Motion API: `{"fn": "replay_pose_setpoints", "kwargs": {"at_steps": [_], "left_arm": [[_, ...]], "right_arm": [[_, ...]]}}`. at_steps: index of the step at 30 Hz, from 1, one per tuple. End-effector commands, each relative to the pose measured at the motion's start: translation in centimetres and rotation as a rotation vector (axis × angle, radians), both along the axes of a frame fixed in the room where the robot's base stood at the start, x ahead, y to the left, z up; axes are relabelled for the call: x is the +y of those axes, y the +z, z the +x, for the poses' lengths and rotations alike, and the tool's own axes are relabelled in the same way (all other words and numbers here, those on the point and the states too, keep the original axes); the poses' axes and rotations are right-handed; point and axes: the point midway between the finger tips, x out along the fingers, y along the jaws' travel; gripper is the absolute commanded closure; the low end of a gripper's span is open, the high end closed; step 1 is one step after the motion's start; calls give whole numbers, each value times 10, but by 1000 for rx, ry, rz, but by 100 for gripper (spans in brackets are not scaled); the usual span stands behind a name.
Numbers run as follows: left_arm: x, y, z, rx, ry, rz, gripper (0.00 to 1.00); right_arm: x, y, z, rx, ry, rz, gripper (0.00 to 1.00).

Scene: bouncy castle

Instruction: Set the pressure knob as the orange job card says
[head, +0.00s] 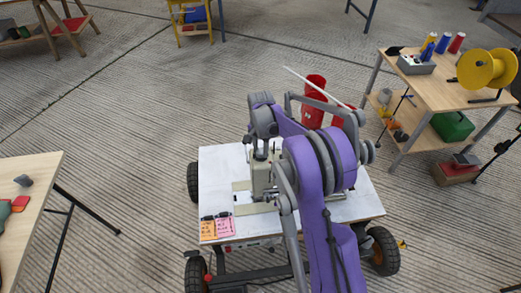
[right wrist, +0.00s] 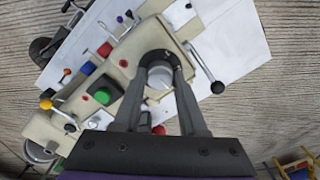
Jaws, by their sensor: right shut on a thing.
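A beige sewing machine (head: 259,178) stands on a white-topped cart (head: 222,165), partly hidden by my purple right arm. In the right wrist view my right gripper (right wrist: 161,84) is shut on a round silver knob (right wrist: 160,74) with a dark ring, on the machine's beige body (right wrist: 128,52). In the head view the right gripper (head: 262,152) is above the machine and its fingertips are hard to make out. The orange job card (head: 207,229) lies at the cart's front left; its writing is too small to read. My left gripper is not in view.
A pink card (head: 225,227) lies beside the orange one. The machine also carries a green button (right wrist: 102,96), a black-knobbed lever (right wrist: 217,87) and a yellow-knobbed lever (right wrist: 46,103). A wooden table (head: 440,85) with a yellow spool stands right; another table (head: 35,180) stands left.

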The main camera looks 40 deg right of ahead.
Motion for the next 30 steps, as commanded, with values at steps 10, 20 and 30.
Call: {"fn": "replay_pose_setpoints", "kwargs": {"at_steps": [10,20,30], "left_arm": [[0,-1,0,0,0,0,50],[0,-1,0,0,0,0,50],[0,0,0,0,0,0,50]], "right_arm": [[0,0,0,0,-18,0,100],[0,0,0,0,-17,0,30],[0,3,0,0,-17,0,29]]}}
